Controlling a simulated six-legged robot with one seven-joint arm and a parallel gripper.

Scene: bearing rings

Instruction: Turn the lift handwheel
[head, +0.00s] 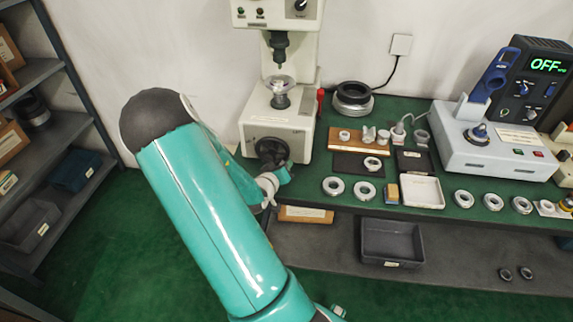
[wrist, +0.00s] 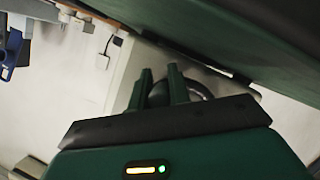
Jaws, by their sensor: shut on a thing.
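The lift handwheel (head: 270,148) is a dark round wheel low on the front of the pale hardness-tester-like machine (head: 250,125). In the wrist view the dark curved wheel (wrist: 198,88) shows behind and beside the fingers. My gripper (wrist: 160,72) has its two dark green fingers at the wheel, shut on its rim with a gap between the fingertips. The exact contact is partly hidden by the fingers. In the head view my teal arm comes up from below and bends down to the wheel, covering part of it.
The green bench (head: 460,208) holds several metal rings, a wooden block (head: 352,144), a white tray (head: 422,192) and a control box (head: 490,150) at right. A dark bin (head: 392,240) sits on the lower shelf. Shelving (head: 60,105) stands at left; green floor lies between.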

